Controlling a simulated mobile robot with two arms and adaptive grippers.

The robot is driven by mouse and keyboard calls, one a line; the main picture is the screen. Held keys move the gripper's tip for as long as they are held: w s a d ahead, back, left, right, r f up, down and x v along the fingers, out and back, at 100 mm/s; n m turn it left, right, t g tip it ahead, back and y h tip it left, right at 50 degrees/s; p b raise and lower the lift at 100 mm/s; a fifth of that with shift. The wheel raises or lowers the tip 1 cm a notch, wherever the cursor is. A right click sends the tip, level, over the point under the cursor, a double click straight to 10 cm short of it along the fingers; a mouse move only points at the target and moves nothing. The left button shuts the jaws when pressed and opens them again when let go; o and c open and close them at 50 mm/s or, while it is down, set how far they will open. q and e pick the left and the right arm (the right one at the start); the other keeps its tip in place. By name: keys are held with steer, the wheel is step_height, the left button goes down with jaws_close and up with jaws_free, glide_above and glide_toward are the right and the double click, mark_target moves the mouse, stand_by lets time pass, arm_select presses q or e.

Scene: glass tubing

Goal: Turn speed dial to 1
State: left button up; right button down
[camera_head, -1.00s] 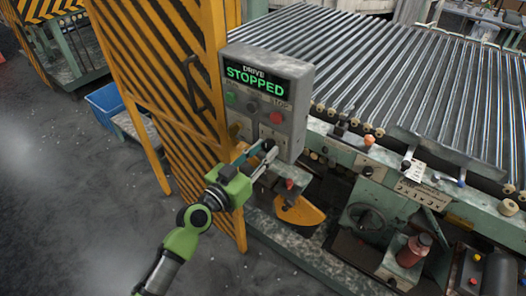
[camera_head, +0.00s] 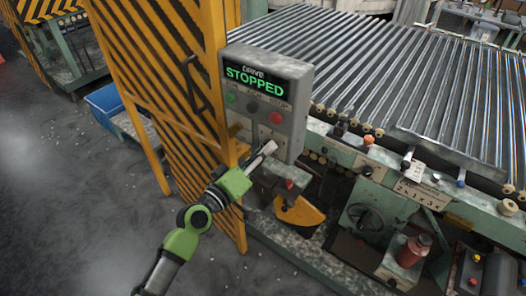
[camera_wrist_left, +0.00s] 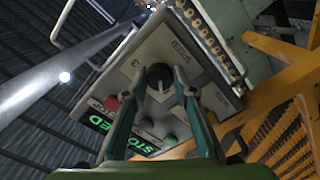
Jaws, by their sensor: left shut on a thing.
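The speed dial is a dark round knob (camera_wrist_left: 160,75) low on the box face, between my finger tips in the left wrist view. In the head view my gripper hides it. My left gripper (camera_head: 268,148) is at the lower part of the box, shut on the dial with one finger on either side. My right gripper is not in view.
Above the dial are a red button (camera_head: 276,118), a dark knob (camera_head: 252,107) and a green button (camera_head: 231,98). A yellow-and-black striped guard (camera_head: 165,90) stands close at the left. A roller conveyor (camera_head: 400,75) lies behind at the right.

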arm_select(q)
steer(key=shift+r+n, duration=0.1)
steer(key=shift+n, duration=0.8)
steer(key=o, duration=1.1)
steer(key=v, duration=1.2)
